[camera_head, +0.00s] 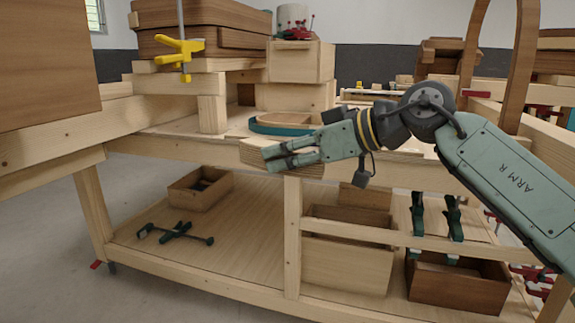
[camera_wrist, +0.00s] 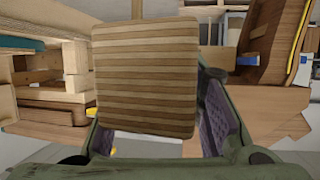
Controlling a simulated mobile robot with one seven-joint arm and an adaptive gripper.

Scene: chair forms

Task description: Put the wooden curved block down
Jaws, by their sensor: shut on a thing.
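The wooden curved block (camera_head: 254,154) is in my gripper (camera_head: 288,158), in front of the workbench's front edge in the head view. My fingers cover much of it there, so its curve is hard to make out. In the wrist view the block (camera_wrist: 145,70) shows a striped, layered wooden face with rounded corners. It fills the space between the fingers of my gripper (camera_wrist: 160,130), which is shut on it. From these views I cannot tell whether the block touches the bench top.
The workbench (camera_head: 150,141) has a teal-edged curved wooden form (camera_head: 285,124) just behind the block. Stacked timber with a yellow clamp (camera_head: 180,46) stands at the back left, a wooden box (camera_head: 300,62) at centre. The lower shelf holds clamps (camera_head: 175,232) and boxes (camera_head: 345,262).

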